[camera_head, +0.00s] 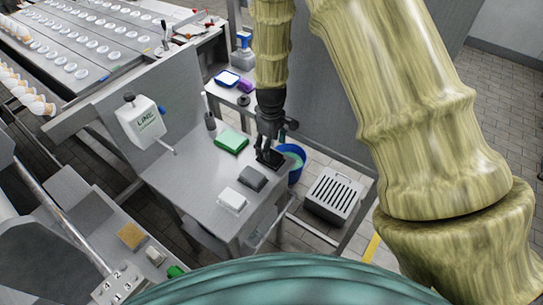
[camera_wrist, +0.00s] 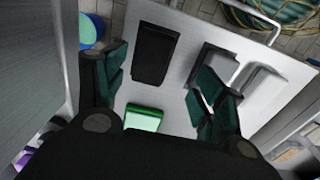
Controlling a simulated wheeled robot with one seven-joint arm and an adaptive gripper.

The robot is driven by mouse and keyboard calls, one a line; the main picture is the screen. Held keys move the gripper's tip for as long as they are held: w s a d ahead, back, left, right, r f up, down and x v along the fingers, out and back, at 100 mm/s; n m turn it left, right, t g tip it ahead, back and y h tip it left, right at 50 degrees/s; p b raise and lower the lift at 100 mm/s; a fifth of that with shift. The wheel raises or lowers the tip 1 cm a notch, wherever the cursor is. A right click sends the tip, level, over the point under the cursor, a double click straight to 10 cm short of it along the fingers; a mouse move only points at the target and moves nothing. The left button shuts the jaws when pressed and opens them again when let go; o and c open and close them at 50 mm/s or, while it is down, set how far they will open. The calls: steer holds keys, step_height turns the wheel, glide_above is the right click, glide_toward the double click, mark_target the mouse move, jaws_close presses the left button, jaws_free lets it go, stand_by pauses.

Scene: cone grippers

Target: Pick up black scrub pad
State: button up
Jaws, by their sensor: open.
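The black scrub pad (camera_wrist: 155,55) lies flat on the metal table in the upper middle of the wrist view. In the head view the black pad (camera_head: 271,159) shows partly, right under my gripper (camera_head: 266,146). In the wrist view my gripper (camera_wrist: 160,88) is open and empty, with one dark green finger on each side of the picture. The pad lies in the gap between the fingers as seen there, nearer the top. It seems to be below the fingertips; I cannot tell the exact height or any contact.
A green pad (camera_head: 231,142), a grey pad (camera_head: 252,178) and a white block (camera_head: 232,201) lie on the same table (camera_head: 190,180). A blue bucket (camera_head: 297,172) stands beyond the right edge. A soap dispenser (camera_head: 140,120) hangs on the panel at left.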

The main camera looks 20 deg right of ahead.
mark_target(271, 150)
steer(key=w+f, duration=0.2)
steer(key=shift+w+a+f, duration=0.1)
steer(key=shift+w+f, duration=0.05)
steer(key=shift+f, duration=0.15)
steer(key=shift+s+d+f+p, duration=0.2)
steer(key=shift+s+f+p, duration=0.4)
steer(key=shift+p, duration=0.35)
steer(key=f, duration=0.2)
steer(key=shift+w+f+p, duration=0.35)
steer(key=shift+f+p, duration=0.05)
steer(key=shift+s+f, duration=0.15)
steer(key=shift+s, duration=0.1)
steer(key=shift+w+f, duration=0.1)
steer(key=c, duration=0.9)
